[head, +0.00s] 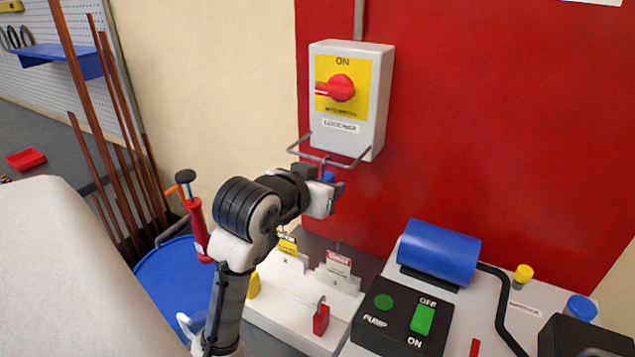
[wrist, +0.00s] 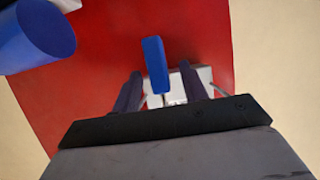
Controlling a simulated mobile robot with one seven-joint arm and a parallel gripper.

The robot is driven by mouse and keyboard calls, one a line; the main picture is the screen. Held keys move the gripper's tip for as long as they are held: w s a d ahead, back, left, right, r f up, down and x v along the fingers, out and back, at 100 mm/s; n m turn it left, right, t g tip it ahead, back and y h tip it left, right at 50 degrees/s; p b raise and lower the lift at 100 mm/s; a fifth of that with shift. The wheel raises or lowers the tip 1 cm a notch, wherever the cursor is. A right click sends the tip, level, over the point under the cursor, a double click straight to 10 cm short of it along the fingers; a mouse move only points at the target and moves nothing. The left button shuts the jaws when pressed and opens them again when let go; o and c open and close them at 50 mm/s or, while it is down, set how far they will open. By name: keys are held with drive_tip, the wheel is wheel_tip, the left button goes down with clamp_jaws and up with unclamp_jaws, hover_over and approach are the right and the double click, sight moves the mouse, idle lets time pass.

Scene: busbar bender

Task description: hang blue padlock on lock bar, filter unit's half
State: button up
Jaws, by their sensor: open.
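The blue padlock (head: 328,177) is at the lock bar (head: 345,165), close to the middle of its front rail. Its shackle appears to reach up to the bar, but my gripper partly hides it and I cannot tell if it is around the rail. In the wrist view the padlock's blue body (wrist: 155,65) stands between my two fingers, with a gap on either side. My gripper (wrist: 160,88) is open around it; in the head view the gripper (head: 322,186) is just below the bar.
The isolator box (head: 377,95) with a red handle is above the bar on the red panel. Below, a white stand holds a red padlock (head: 321,319), a yellow padlock (head: 253,285) and tags. A pump control box (head: 400,320) and blue cylinder (head: 440,252) are to the right.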

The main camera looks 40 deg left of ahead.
drive_tip(key=b+v, duration=0.2)
drive_tip(key=v, duration=1.2)
drive_tip(key=shift+b, duration=0.35)
drive_tip(key=shift+f, duration=0.15)
